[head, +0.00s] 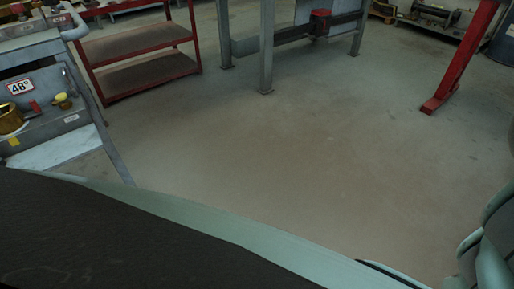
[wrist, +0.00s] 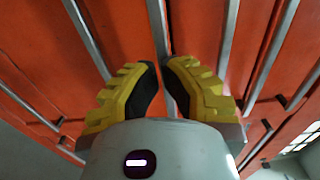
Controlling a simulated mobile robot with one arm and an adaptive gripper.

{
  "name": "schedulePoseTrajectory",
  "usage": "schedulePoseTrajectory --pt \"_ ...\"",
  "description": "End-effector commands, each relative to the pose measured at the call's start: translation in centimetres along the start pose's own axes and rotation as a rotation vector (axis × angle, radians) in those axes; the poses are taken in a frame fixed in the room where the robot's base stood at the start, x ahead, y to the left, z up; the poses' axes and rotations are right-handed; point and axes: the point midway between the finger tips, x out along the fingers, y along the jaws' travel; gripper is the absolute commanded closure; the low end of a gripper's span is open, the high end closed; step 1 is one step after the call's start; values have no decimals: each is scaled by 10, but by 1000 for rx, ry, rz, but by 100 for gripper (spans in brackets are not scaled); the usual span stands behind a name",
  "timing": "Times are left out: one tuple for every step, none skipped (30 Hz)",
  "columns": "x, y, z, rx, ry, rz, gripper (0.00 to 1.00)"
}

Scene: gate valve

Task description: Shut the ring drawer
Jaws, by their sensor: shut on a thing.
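Orange-red drawer fronts (wrist: 196,30) with long grey metal strips fill the wrist view, running away at a slant. No label shows, so I cannot tell which one is the ring drawer. My gripper (wrist: 161,78), with yellow ribbed fingers and black pads, is against these fronts. Its fingers are closed on a grey handle strip (wrist: 157,28) that runs between the fingertips. The part of the strip between the pads is mostly hidden. The head view shows neither the gripper nor the drawers.
In the head view, a grey bench (head: 45,123) marked 48 and a red shelf cart (head: 140,45) stand at the left. A grey steel frame (head: 267,45) stands at the back and a red post (head: 462,65) at the right. The middle floor (head: 290,145) is clear.

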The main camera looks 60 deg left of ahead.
Motion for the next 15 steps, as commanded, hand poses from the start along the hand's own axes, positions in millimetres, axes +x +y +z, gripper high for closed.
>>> schedulePoseTrajectory --pt "9 2 -1 1 5 -2 100" --pt "12 2 -1 1 5 -2 100" --pt "17 2 -2 1 6 -3 100" --pt "20 2 -1 1 6 -3 100" --pt "23 1 -1 2 6 -3 100" --pt "27 1 -1 1 5 -2 100" --pt "29 2 -1 1 4 -1 100" --pt "30 2 -1 0 3 0 100" --pt "32 2 -1 0 3 1 100" --pt "34 2 -1 0 2 1 100" --pt "35 1 0 0 1 0 100" --pt "36 1 0 1 1 0 100" --pt "36 1 0 1 0 0 100" --pt "37 0 0 1 0 0 100" --pt "37 0 0 1 0 0 100"
